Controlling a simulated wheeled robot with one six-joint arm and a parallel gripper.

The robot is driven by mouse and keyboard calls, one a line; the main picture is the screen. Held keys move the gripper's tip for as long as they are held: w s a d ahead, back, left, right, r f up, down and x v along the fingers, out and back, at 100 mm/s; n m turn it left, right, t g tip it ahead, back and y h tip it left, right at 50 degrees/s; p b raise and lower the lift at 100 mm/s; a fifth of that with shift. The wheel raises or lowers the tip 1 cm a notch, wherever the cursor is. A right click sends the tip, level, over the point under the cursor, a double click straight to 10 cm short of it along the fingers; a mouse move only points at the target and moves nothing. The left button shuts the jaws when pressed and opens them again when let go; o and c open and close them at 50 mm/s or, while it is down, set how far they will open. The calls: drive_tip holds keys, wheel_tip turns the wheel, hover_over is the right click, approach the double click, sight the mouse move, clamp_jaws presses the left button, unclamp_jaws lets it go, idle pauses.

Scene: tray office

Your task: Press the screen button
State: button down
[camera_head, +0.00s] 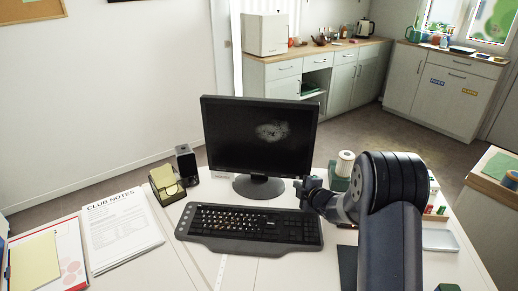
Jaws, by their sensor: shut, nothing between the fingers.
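A black monitor (258,140) stands on its round base on the desk in the head view. Its screen is dark with a faint grey pattern in the middle. The screen button is too small to make out on the bezel. My gripper (303,186) is shut and empty. My arm comes in from the lower right and hides part of the desk.
A black keyboard (250,228) lies before the monitor. A speaker (187,164) and a yellow note holder (165,182) stand left of it. Papers (121,232) lie farther left. A counter (312,56) runs along the back.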

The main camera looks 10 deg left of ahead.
drive_tip(key=s+b, duration=0.1)
drive_tip(key=s, duration=0.1)
drive_tip(key=shift+s+f+b, duration=0.15)
drive_tip(key=shift+s+b, duration=0.15)
drive_tip(key=shift+b, duration=0.1)
drive_tip(key=shift+s+b, duration=0.75)
drive_tip(key=shift+s, duration=0.85)
